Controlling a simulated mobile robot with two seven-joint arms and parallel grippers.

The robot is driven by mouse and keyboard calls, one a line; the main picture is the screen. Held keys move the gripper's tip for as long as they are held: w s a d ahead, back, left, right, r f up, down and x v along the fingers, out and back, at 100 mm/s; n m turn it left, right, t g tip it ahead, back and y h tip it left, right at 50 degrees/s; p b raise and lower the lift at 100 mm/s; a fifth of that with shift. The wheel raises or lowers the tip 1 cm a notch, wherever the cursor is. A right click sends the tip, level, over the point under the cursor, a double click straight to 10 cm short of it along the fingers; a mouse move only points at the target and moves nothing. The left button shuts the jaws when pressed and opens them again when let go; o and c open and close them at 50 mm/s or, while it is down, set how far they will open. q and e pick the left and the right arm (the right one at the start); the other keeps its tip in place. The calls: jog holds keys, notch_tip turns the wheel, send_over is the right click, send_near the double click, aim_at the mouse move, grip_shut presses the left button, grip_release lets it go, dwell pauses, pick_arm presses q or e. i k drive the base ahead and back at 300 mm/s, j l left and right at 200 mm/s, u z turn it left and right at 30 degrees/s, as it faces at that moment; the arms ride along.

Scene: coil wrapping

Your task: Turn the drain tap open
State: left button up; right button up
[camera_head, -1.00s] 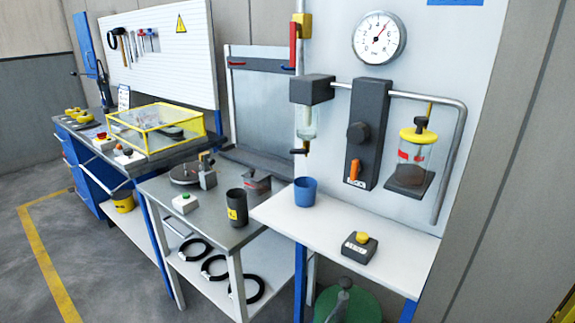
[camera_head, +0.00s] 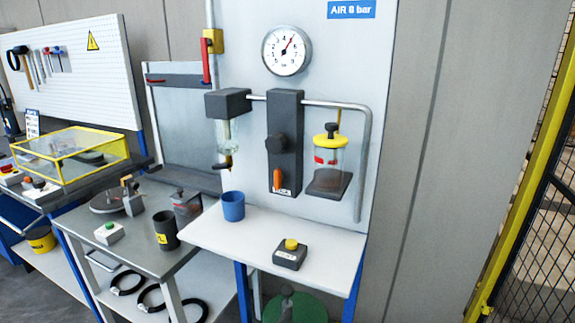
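The filter unit hangs on the pale wall panel, with a dark head (camera_head: 228,103) and a clear bowl (camera_head: 223,133). A small dark tap (camera_head: 222,164), which appears to be the drain tap, sits at the bottom of that bowl. Its handle looks roughly sideways, but it is too small to tell whether it is open or shut. A blue cup (camera_head: 233,206) stands upright on the white shelf below the tap, apart from it. Neither of my grippers is in view.
A dark block with an orange lever (camera_head: 277,179) and a yellow-topped jar (camera_head: 327,155) are right of the filter. A red-handled valve (camera_head: 206,60) is above. A yellow-button box (camera_head: 290,254) sits on the white shelf (camera_head: 322,243). A black cup (camera_head: 166,230) stands on the grey table.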

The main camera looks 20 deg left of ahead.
aim_at(225, 165)
jog(key=j+z, duration=0.1)
jog(key=z, duration=0.4)
jog(key=j+z, duration=0.1)
jog(key=z, duration=0.35)
jog(key=j+z, duration=0.1)
jog(key=z, duration=0.4)
jog(key=k+j+z, duration=0.1)
jog(key=j+z, duration=0.25)
jog(key=k+z, duration=0.15)
jog(key=z, duration=0.2)
jog(key=k+j+z, duration=0.15)
jog(key=z, duration=0.25)
jog(key=k+j+z, duration=0.2)
jog(key=k+z, duration=0.15)
jog(key=k+j+z, duration=0.1)
jog(key=k+z, duration=0.5)
jog(key=k, duration=0.75)
